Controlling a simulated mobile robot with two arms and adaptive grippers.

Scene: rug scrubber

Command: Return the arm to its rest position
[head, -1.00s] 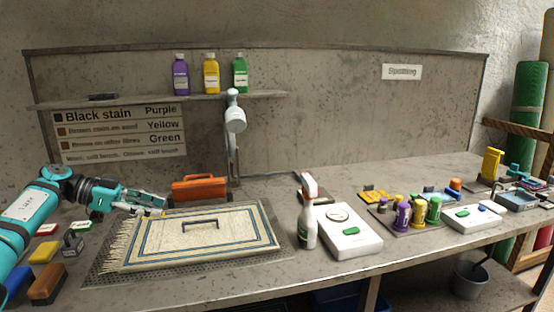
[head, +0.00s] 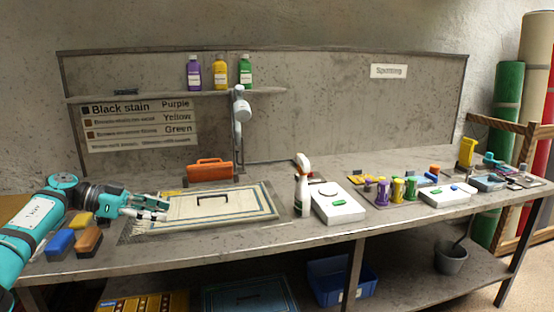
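My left gripper (head: 158,206) reaches in from the left on its teal arm, low over the left end of the rug. I see nothing held in it, but its fingertips are small and I cannot tell how far apart they are. The cream rug (head: 235,205) with blue border lines lies flat on a dark mesh mat (head: 278,209), with a dark handle-shaped outline (head: 213,197) at its middle. My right gripper is not in view.
An orange tool (head: 209,170) stands behind the rug. A spray bottle (head: 302,186) and white scale (head: 337,205) stand right of it. Brushes (head: 88,239) lie by my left arm. Coloured bottles (head: 397,190) stand farther right. The front edge is mostly clear.

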